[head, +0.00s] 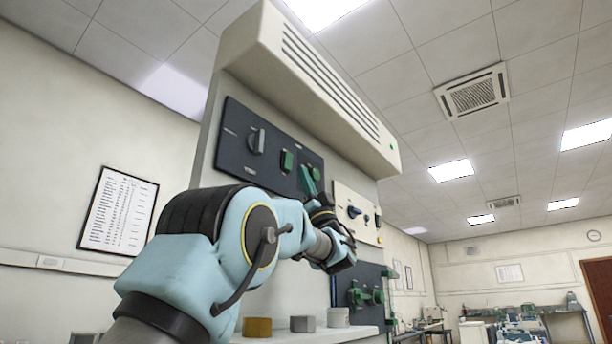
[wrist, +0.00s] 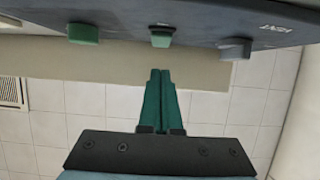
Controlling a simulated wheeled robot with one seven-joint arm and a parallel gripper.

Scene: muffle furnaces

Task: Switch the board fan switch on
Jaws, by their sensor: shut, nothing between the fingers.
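The board is a dark panel (head: 233,143) on a tall pale cabinet. It carries a grey knob (head: 256,141), a green switch (head: 287,160) and another green part further right, close to my gripper. My gripper (head: 307,180) is shut and empty, its green fingers raised near the panel's right end. In the wrist view the closed fingertips (wrist: 160,73) point towards the middle green switch (wrist: 160,38), with a gap showing in the picture. A second green switch (wrist: 84,33) is left and the grey knob (wrist: 235,48) right.
A cream panel (head: 350,201) with dark knobs is right of my gripper, partly hidden by my arm. A lower dark panel (head: 371,274) has protruding green parts. A yellow block (head: 257,327), grey block (head: 302,324) and pale cup (head: 338,317) stand on a shelf below.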

